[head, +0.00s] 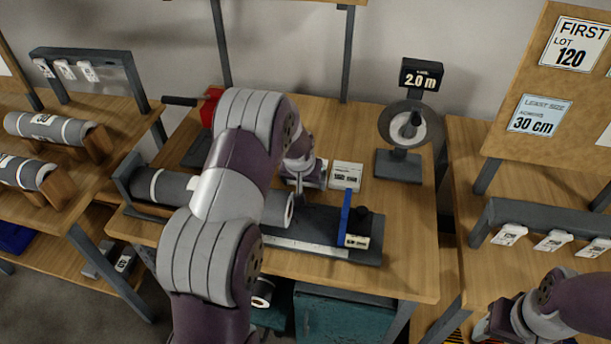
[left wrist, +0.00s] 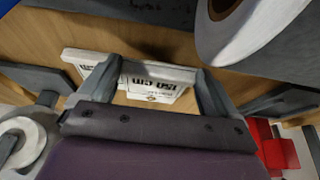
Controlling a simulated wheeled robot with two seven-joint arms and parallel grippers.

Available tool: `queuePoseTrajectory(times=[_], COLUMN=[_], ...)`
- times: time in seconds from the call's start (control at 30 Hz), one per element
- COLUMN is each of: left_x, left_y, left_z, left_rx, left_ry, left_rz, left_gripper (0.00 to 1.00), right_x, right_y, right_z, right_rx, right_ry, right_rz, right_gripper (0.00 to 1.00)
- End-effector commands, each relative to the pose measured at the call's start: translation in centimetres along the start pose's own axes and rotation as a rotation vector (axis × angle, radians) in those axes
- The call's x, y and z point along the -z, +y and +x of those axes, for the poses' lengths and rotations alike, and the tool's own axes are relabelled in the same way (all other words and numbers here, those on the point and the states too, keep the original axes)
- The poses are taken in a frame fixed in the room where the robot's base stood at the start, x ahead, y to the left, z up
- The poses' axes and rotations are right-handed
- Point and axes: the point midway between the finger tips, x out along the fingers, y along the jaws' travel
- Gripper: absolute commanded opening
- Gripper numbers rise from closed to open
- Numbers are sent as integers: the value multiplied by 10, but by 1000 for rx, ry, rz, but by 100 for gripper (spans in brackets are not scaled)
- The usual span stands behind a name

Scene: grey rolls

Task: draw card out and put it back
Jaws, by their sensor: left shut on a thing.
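A white card (head: 346,176) with black print lies at the middle of the table, behind the roll holder. The left wrist view shows it as a white card (left wrist: 150,72) with "150 cm" upside down. My left gripper (head: 318,177) is low over the table at the card's left side. In the left wrist view, my left gripper's fingers (left wrist: 155,85) stand on either side of the card and are shut on it. Whether it is lifted is hard to tell. My right gripper (head: 487,326) is at the bottom right edge, its jaws unclear.
A grey roll (head: 165,187) lies in a dark holder, partly behind my left arm. A dial stand with a "2.0 m" display (head: 421,80) stands at the back right. A red device (head: 211,106) is at the back left.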

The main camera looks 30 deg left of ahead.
Motion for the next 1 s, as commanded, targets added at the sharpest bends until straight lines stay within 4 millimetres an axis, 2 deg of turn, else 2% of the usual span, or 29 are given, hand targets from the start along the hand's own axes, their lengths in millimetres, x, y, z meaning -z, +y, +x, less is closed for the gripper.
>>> queuePoseTrajectory(times=[0.17, 0.83, 1.0], left_x=[0, 18, 19], left_y=[0, 0, 0], left_z=[-3, -45, -47], left_rx=[0, 0, 0], left_ry=[0, 1, 0], left_rz=[0, 0, 0], left_gripper=[59, 59, 59], right_x=[0, 4, 5], right_y=[0, 0, 0], right_z=[-2, -38, -39], right_rx=[0, 0, 0], right_ry=[0, 0, 0], right_rz=[0, 0, 0], right_gripper=[54, 54, 54])
